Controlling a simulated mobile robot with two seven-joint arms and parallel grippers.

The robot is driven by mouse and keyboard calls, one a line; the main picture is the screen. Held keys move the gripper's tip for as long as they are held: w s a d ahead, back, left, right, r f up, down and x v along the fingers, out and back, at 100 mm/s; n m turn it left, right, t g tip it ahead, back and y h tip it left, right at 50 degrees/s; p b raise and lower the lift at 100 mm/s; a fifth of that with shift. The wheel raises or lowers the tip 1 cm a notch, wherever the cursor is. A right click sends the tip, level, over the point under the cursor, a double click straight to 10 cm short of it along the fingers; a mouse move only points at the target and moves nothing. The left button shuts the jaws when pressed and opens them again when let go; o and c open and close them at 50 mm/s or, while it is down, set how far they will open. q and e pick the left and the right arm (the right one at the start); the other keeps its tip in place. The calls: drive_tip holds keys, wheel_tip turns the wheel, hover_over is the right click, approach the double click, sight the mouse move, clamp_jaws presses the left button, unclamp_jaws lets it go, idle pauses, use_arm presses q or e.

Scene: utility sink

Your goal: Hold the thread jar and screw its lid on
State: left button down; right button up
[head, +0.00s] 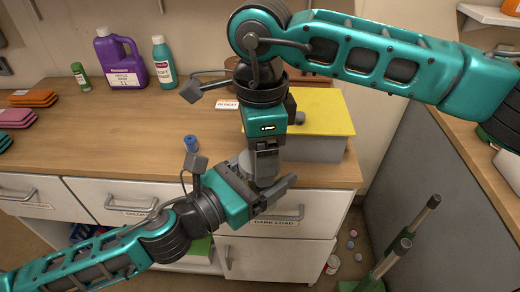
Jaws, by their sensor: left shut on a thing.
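My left gripper (268,187) reaches in from the lower left, in front of the counter edge. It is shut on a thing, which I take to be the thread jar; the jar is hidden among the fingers. My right gripper (265,160) hangs straight down from above, its fingers right over and close against the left gripper's fingers. Whether it is shut on the lid cannot be seen. I cannot make out the lid or its seating.
The wooden counter (150,125) holds a purple jug (120,60), a teal bottle (163,62), a green bottle (81,77), a small blue cylinder (191,143) and folded cloths at left. A grey box with a yellow lid (315,112) stands behind the grippers. Drawers (125,200) lie below.

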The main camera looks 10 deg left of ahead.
drive_tip(key=o, duration=0.5)
drive_tip(key=shift+c, duration=0.2)
wheel_tip(320, 180, up, 12)
idle(0.7)
